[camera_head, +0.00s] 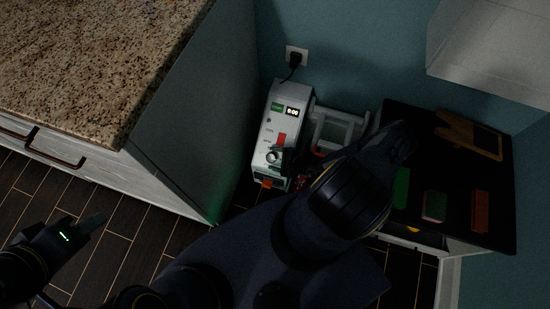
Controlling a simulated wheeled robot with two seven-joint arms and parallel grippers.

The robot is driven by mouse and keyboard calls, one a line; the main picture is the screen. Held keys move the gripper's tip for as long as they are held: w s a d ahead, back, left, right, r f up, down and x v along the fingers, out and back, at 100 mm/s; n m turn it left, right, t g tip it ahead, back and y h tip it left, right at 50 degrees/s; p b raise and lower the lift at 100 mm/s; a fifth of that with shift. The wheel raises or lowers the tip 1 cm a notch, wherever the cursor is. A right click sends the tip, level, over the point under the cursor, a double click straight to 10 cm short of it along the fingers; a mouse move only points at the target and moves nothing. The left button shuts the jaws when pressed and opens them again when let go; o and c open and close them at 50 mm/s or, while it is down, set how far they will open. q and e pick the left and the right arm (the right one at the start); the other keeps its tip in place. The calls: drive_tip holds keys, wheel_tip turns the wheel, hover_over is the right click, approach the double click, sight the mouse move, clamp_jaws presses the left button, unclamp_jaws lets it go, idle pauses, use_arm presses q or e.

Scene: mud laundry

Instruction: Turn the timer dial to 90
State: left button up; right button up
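A narrow white machine (278,122) stands by the teal wall. Its front has a small lit display (292,112), too small to read surely, a green label beside it and a red part below. The round timer dial (272,156) is on its lower front. My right arm crosses the middle of the picture and hides much of its own hand. A dark part that looks like my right gripper (287,160) is right beside the dial; I cannot tell whether it touches it or is open. My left gripper (92,223) is low at the left, over the floor, away from the machine; its finger opening is unclear.
A granite-topped cabinet (90,60) stands left of the machine. A wall outlet with a black plug (295,58) is above. Dark floor lies free at lower left.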

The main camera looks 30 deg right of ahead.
drive_tip(key=p+v, duration=0.1)
drive_tip(key=v, duration=0.6)
drive_tip(key=shift+s+d+r+p, duration=0.2)
drive_tip(key=shift+s+p, duration=0.1)
drive_tip(key=shift+p, duration=0.1)
idle(0.3)
